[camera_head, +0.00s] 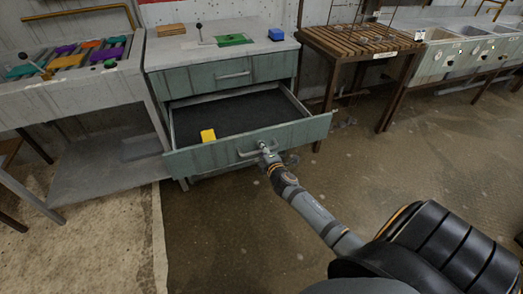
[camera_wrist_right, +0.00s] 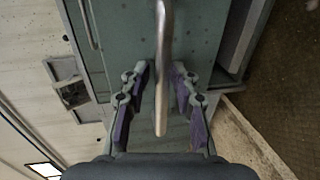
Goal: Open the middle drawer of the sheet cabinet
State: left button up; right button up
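The grey-green sheet cabinet (camera_head: 205,50) stands at the back, left of centre. A drawer below its top one is pulled far out. Its front (camera_head: 300,130) faces me and its dark floor (camera_head: 235,113) shows, with a yellow block (camera_head: 208,135) inside at the front left. My right gripper (camera_head: 266,154) is at this drawer's handle (camera_head: 247,152). In the right wrist view the metal handle bar (camera_wrist_right: 162,75) runs between the two fingers of my right gripper (camera_wrist_right: 160,100), with gaps on both sides. My left gripper is not in view.
The upper drawer front with its handle (camera_head: 235,75) is shut. A bench with coloured pieces (camera_head: 60,60) stands left, a slatted wooden table (camera_head: 360,42) and sinks (camera_head: 450,50) right. Open floor (camera_head: 230,220) lies before the cabinet.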

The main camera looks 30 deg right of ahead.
jog(key=shift+s, duration=0.15)
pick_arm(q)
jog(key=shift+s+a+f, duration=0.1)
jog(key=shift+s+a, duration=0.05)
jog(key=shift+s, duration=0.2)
pick_arm(e)
jog(key=v, duration=1.1)
jog(key=shift+s, duration=0.35)
